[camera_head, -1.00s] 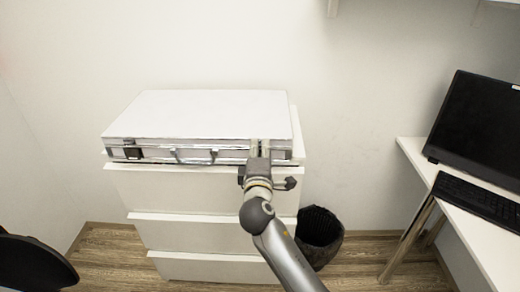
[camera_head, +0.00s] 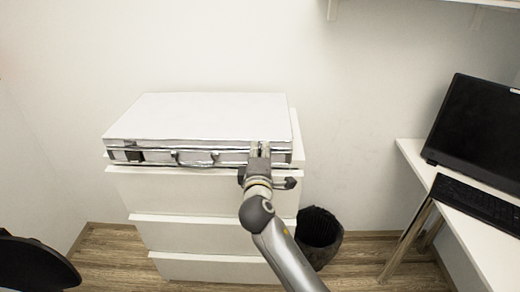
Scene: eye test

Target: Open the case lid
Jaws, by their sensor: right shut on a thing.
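A white case (camera_head: 200,118) with silver metal edges lies flat on top of a white drawer unit. Its lid is down. Its front side shows a carrying handle (camera_head: 195,160) in the middle and a dark latch (camera_head: 133,155) near the left end. My right gripper (camera_head: 260,151) is at the right end of the case's front side, where the other latch would be, and is shut on a part of the case there. The fingers hide that part, so I cannot tell exactly what it is. My left gripper is not in view.
The drawer unit (camera_head: 190,235) stands against the white wall. A dark waste bin (camera_head: 321,240) is on the floor to its right. A white desk (camera_head: 485,245) with a monitor (camera_head: 480,130) and keyboard (camera_head: 480,200) is at the right. A black chair (camera_head: 35,265) is at the lower left.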

